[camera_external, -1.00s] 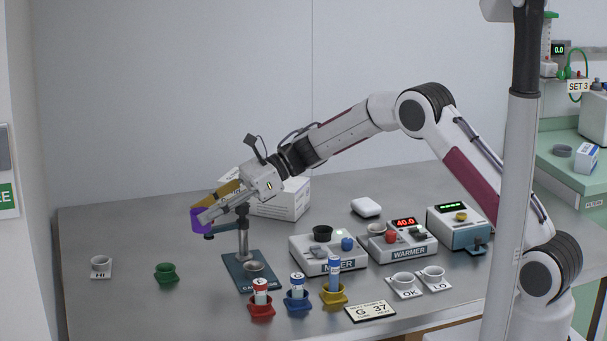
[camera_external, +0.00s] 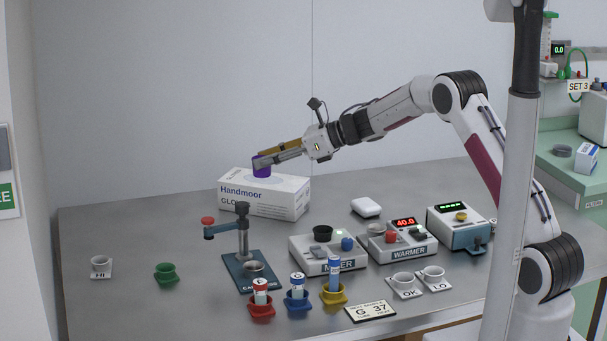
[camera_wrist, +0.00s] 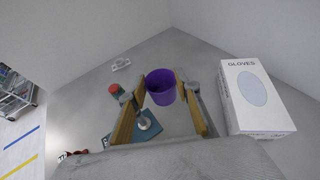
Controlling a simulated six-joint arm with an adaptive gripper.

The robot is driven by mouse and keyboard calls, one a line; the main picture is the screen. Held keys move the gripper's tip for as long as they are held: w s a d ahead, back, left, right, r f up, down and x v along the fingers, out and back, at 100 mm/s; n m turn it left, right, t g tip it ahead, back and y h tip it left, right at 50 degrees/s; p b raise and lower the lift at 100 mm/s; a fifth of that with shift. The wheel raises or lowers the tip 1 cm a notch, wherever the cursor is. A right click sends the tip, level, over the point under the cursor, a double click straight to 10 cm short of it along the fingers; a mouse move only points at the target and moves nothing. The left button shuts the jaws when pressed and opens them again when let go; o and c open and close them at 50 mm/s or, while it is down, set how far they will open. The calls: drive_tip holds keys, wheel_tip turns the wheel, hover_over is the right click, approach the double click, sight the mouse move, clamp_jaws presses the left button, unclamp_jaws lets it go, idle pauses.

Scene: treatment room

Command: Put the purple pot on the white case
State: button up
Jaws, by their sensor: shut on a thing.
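The purple pot (camera_external: 261,168) is held by my gripper (camera_external: 268,158), in the air at about the height of the glove box top in the external view. In the wrist view the pot (camera_wrist: 161,88) sits upright between the two fingers of my gripper (camera_wrist: 163,82), its open top facing the camera. The white case (camera_external: 366,207) is small and rounded, lying on the table to the right of the glove box. It is well to the right of my gripper and does not show in the wrist view.
A glove box (camera_external: 265,195) stands close to the held pot, on its right in the wrist view (camera_wrist: 255,98). A stand with a red knob (camera_external: 242,235), a mixer (camera_external: 328,255) and a warmer (camera_external: 402,245) are in front.

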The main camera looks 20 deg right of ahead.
drive_tip(key=w+d+m+t+h, duration=0.2)
drive_tip(key=w+d, duration=0.2)
drive_tip(key=d, duration=0.4)
drive_tip(key=w+d+m+t+h, duration=0.1)
drive_tip(key=w+d+m+t, duration=0.15)
drive_tip(key=d, duration=0.65)
drive_tip(key=m+t+h, duration=0.1)
drive_tip(key=m+h, duration=0.2)
drive_tip(key=h, duration=0.1)
hover_over(370, 204)
wheel_tip(370, 204, down, 5)
drive_tip(key=shift+s+a+f, duration=0.1)
drive_tip(key=shift+f, duration=0.45)
drive_tip(key=shift+f, duration=3.1)
drive_tip(key=shift+f, duration=1.85)
drive_tip(key=shift+f, duration=0.15)
